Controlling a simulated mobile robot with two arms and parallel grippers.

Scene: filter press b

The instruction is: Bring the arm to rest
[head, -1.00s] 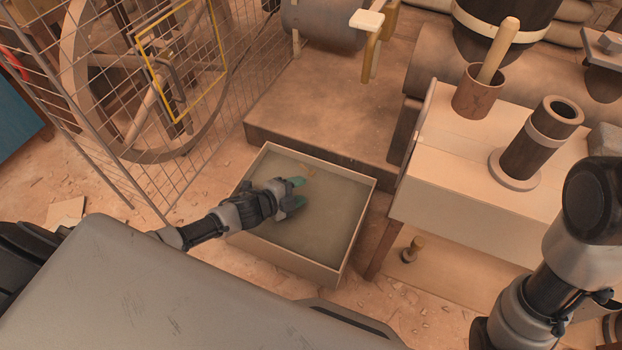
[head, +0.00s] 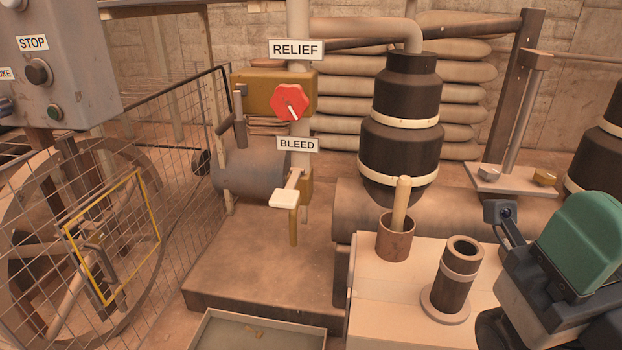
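My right gripper (head: 580,243) is large and close at the right edge, with a green pad showing. Its fingers overlap or are cut off, so I cannot tell whether it is open or shut. It is in front of the right end of the pale bench (head: 385,290) and I see nothing in it. My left gripper and arm are not in view.
A shallow tray (head: 215,326) shows at the bottom edge. On the bench stand a cup with a wooden handle (head: 396,238) and a dark cylinder (head: 455,278). A red RELIEF knob (head: 289,102), a BLEED lever (head: 286,198), a STOP panel (head: 75,70) and a wire guard (head: 150,215) stand beyond.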

